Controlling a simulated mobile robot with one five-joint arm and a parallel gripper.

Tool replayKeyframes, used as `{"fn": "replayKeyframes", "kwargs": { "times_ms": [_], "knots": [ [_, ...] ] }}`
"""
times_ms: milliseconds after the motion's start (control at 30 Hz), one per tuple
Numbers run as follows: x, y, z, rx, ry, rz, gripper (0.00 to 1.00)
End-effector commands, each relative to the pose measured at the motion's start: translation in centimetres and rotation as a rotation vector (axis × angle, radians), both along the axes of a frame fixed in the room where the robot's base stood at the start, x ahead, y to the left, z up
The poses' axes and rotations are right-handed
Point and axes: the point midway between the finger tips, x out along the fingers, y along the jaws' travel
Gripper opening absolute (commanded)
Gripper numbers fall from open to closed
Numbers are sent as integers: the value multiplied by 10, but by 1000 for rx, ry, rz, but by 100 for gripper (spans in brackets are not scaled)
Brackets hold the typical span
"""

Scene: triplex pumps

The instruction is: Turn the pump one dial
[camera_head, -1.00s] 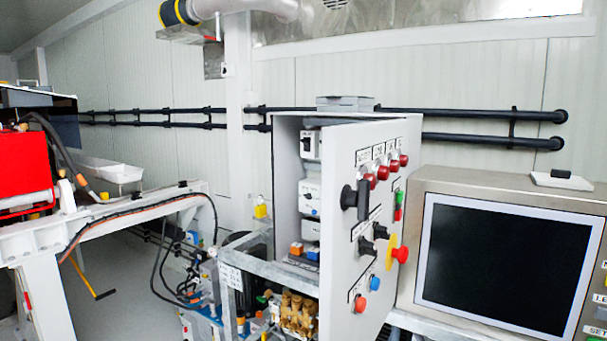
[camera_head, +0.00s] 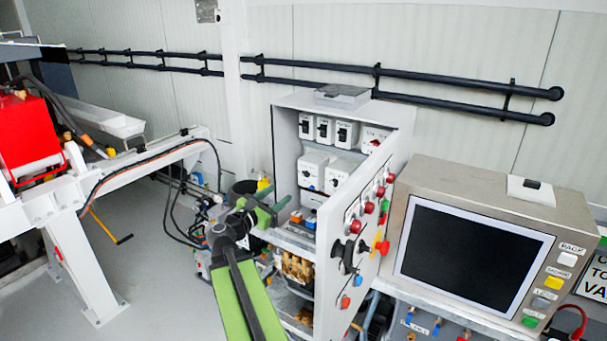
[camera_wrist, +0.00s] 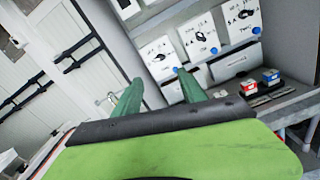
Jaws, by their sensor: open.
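The open control cabinet (camera_head: 283,155) holds white boxes with black dials. In the wrist view the boxes form a tilted row: a left box (camera_wrist: 160,57), a middle box (camera_wrist: 198,36) and a right box (camera_wrist: 242,18). Each has a black dial and a blue knob. More black dials (camera_head: 348,254) sit on the cabinet's open door. The labels are too small to tell which dial is pump one. My green gripper (camera_head: 273,199) is open and empty at the cabinet's left front. In the wrist view its fingers (camera_wrist: 160,92) are apart, below the left box.
The open door (camera_head: 333,278) stands to the right of my gripper, with red buttons and a yellow-and-red stop knob (camera_head: 382,246). A monitor (camera_head: 470,250) stands farther right. Orange and blue blocks (camera_head: 303,219) lie low inside the cabinet. A white frame (camera_head: 95,275) and open floor are at left.

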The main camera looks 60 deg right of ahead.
Motion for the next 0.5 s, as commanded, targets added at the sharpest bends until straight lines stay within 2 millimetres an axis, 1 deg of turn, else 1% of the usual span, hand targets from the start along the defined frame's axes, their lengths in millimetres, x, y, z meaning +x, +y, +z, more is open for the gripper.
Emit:
{"fn": "replayKeyframes", "kwargs": {
  "times_ms": [33,300,400,500],
  "knots": [
    [1,-14,0,0,-1,-4,49],
    [1,-84,0,1,-2,-4,49],
    [1,-107,0,1,-2,-3,49],
    [1,-126,0,1,-2,-2,49]
  ]
}}
